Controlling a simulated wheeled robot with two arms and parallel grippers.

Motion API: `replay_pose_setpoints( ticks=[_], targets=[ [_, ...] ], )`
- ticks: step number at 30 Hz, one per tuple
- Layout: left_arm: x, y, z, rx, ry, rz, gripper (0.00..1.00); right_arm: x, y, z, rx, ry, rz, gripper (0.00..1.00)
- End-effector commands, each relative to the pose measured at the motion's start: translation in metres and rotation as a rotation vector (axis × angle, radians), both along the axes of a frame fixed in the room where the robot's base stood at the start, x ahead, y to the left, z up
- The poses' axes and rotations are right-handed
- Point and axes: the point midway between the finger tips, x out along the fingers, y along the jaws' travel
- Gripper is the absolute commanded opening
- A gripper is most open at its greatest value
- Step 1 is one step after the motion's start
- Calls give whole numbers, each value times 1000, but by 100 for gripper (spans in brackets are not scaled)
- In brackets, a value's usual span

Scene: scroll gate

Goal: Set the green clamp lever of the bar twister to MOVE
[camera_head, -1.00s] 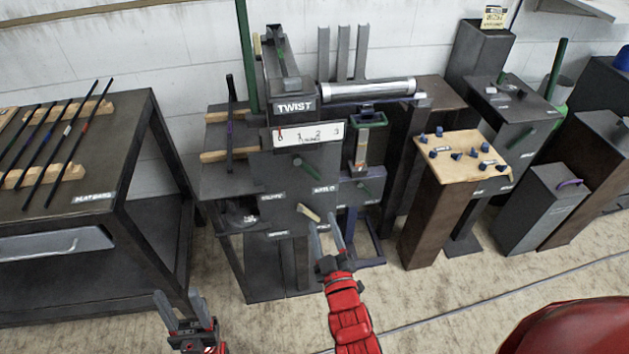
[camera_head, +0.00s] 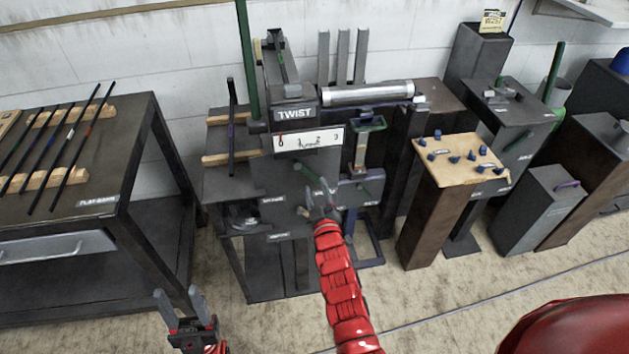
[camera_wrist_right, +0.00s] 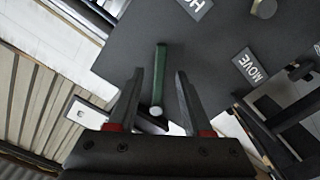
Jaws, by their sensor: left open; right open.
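The green clamp lever (camera_wrist_right: 160,70) shows in the right wrist view against the dark plate of the bar twister (camera_wrist_right: 120,45). A MOVE label (camera_wrist_right: 250,66) is to its right, and a partly cut-off label starting "HO" (camera_wrist_right: 195,8) is above it. My right gripper (camera_wrist_right: 160,74) is open, with one finger on each side of the lever in the picture; neither visibly touches it. In the head view my right gripper (camera_head: 321,193) is at the front of the twister (camera_head: 275,185). My left gripper (camera_head: 181,300) is open and empty, low at the lower left.
A rack table with several dark bars (camera_head: 140,125) stands at the left. A pedestal with blue pegs on a wooden top (camera_head: 440,200) stands right of the twister. The floor in front (camera_head: 250,325) is clear.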

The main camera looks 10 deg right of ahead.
Motion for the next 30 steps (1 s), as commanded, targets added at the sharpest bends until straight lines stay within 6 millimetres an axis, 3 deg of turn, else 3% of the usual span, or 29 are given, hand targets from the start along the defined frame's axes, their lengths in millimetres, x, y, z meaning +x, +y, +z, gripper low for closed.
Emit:
replay_pose_setpoints(
  ticks=[7, 17, 18, 26, 30],
  targets=[
    [0, 0, 2, 0, 0, 0, 50, 25, 0, 1, 1, -3, 0, 50],
    [0, 0, 2, 0, 0, 0, 50, 29, 1, 0, 0, -1, 1, 50],
    [0, 0, 2, 0, 0, 0, 50, 29, 0, 0, 0, -1, 1, 48],
    [0, 0, 2, 0, 0, 0, 50, 29, 0, 0, 0, -1, 1, 1],
    [0, 0, 2, 0, 0, 0, 50, 28, 0, 0, 0, -1, 1, 0]
  ],
)
